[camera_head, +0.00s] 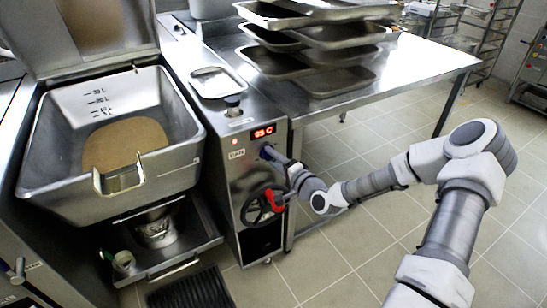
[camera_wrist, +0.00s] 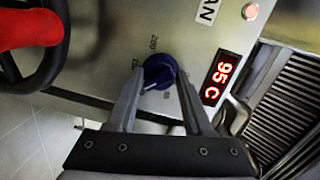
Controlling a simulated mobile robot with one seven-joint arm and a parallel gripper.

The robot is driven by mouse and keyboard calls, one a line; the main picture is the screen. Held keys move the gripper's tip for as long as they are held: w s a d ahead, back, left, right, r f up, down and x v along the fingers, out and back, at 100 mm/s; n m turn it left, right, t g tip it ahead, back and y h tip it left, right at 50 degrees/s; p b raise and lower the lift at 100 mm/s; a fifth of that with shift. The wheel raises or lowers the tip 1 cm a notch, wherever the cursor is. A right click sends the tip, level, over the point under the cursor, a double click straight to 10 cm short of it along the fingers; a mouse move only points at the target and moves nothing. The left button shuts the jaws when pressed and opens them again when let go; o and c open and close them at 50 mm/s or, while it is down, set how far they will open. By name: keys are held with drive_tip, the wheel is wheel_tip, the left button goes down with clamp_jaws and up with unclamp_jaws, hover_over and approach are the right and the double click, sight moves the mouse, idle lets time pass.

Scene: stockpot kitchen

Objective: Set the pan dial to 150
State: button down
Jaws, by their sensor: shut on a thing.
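The pan dial (camera_wrist: 158,70) is a blue knob on the steel control panel, with numbers printed around it. A 200 mark shows above it in the wrist view; the other marks are partly hidden or too small to read surely. A small white mark shows on its lower left edge. My gripper (camera_wrist: 161,76) is shut on the dial, one finger on each side.
A black handwheel (camera_head: 253,209) with a red grip (camera_wrist: 28,29) sits close below the dial. A lit red lamp (camera_wrist: 251,11) is by the PAN label (camera_wrist: 207,10). The open tilting pan (camera_head: 180,160) stands left, stacked trays (camera_head: 325,80) behind. Floor at right is clear.

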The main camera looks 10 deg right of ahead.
drive_tip(key=m, duration=0.5)
drive_tip(key=shift+f+y+b, duration=0.15)
drive_tip(key=shift+y+b, duration=0.25)
drive_tip(key=shift+m+t+b, duration=0.4)
drive_tip(key=shift+m+b, duration=0.15)
drive_tip(key=shift+m, duration=0.95)
drive_tip(key=shift+c, duration=1.6)
unclamp_jaws()
drive_tip(key=shift+d, duration=0.1)
